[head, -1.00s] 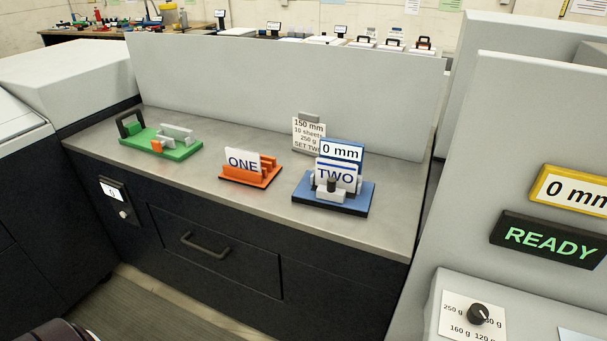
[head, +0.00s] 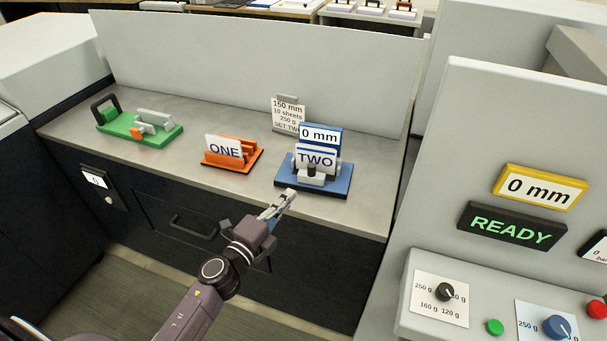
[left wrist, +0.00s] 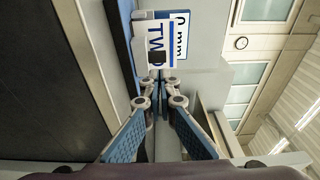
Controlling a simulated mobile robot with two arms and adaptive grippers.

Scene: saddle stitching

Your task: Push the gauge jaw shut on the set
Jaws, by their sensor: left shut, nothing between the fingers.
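The blue gauge (head: 335,183) stands on the right part of the counter, with a display behind it reading 0 mm (head: 320,134). The set, a white stack marked TWO (head: 317,157), stands upright in it. The gauge jaw (head: 311,177), a pale block with a dark knob, is in front of the set; I cannot tell whether it touches it. My left gripper (head: 287,196) is shut and empty, just in front of and below the gauge, apart from it. In the left wrist view its fingertips (left wrist: 158,76) point at the gauge and the set (left wrist: 155,44). My right gripper is not in view.
An orange holder (head: 237,160) with a card marked ONE stands to the left. A green fixture (head: 140,132) with a black handle stands further left. A grey machine (head: 480,130) with a READY sign (head: 511,226) rises on the right.

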